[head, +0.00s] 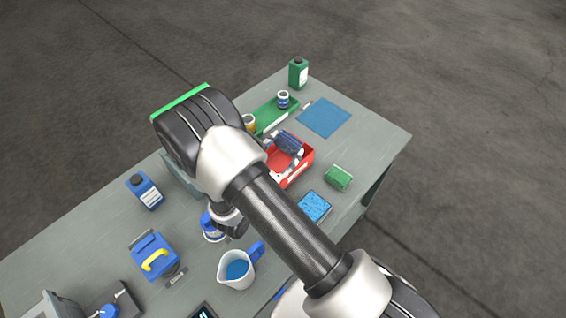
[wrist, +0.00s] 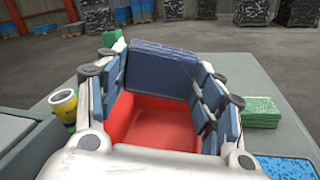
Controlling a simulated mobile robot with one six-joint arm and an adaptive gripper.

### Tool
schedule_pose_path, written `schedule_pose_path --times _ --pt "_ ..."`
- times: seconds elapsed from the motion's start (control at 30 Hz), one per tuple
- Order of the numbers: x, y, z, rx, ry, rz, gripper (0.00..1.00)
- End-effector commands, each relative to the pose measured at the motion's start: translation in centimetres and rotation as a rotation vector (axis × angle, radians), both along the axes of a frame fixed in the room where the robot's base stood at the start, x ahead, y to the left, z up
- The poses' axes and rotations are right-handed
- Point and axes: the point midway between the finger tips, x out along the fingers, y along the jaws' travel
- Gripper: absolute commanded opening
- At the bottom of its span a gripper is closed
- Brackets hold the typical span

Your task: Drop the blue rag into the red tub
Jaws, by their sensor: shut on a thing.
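The red tub (head: 296,172) stands on the grey table, partly hidden by my arm and gripper. In the wrist view the red tub (wrist: 155,122) fills the space below and between the fingers. My gripper (head: 285,152) is over the tub, shut on the dark blue rag (head: 289,141). In the wrist view the rag (wrist: 162,66) looks like a folded block between the fingertips of my gripper (wrist: 160,80). The rag seems to be above or just within the tub's rim; I cannot tell whether it touches the tub.
A green sponge (head: 338,177) and blue sponge (head: 314,206) lie right of the tub. A pitcher (head: 236,269) and blue bottle (head: 145,191) stand nearer and left.

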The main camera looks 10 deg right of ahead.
Motion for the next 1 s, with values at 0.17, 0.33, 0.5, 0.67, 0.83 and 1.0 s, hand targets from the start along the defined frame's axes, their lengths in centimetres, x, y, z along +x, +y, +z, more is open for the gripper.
schedule_pose_path --times 0.17,0.33,0.5,0.67,0.83,1.0 --pt "0.0 0.0 0.1 0.000 0.000 0.000 0.70" --pt "0.0 0.0 0.1 0.000 0.000 0.000 0.81" --pt "0.0 0.0 0.0 0.000 0.000 0.000 0.85" --pt "0.0 0.0 0.0 0.000 0.000 0.000 0.85" --pt "0.0 0.0 0.7 0.002 -0.003 0.000 0.85" --pt "0.1 0.0 3.5 0.003 -0.004 0.001 0.85"
